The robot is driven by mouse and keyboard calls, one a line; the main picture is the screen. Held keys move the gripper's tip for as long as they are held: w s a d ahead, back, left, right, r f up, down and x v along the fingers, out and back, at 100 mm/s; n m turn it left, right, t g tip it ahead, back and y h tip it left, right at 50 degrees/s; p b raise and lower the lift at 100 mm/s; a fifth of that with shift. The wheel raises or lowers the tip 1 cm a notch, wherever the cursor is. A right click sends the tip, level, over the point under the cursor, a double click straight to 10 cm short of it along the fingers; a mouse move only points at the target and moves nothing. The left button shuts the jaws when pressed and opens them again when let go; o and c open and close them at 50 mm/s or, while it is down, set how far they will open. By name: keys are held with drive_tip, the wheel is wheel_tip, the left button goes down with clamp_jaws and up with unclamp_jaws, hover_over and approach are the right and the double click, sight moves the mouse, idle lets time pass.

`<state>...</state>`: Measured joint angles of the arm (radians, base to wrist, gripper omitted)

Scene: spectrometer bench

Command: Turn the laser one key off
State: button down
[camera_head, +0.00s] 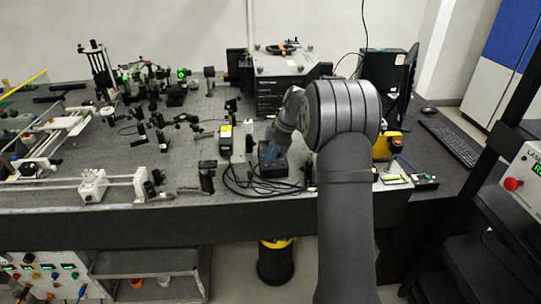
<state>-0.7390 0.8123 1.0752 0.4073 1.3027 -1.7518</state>
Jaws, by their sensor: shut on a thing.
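My gripper (270,152) reaches down with its bluish fingers onto a small black box (273,170) near the front of the optical bench. It is shut on a small part at the top of this box. The fingers cover that part, so I cannot make out its shape or which way it is turned. No key labelled laser one can be read in this view. A pale control unit (527,172) with partly cut-off lettering and a red button stands at the right edge, away from my gripper.
The perforated bench top (120,185) carries several optical mounts on the left. Black cables (243,180) lie coiled left of the small box. A yellow and black device (386,145) stands right of my arm. A large dark instrument (285,75) stands behind.

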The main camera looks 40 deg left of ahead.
drive_tip(key=c, duration=1.3)
unclamp_jaws()
drive_tip(key=v, duration=1.7)
drive_tip(key=shift+w+d+r, duration=0.1)
drive_tip(key=shift+d+r, duration=0.1)
drive_tip(key=shift+f, duration=0.15)
drive_tip(key=x, duration=1.7)
drive_tip(key=shift+a, duration=0.2)
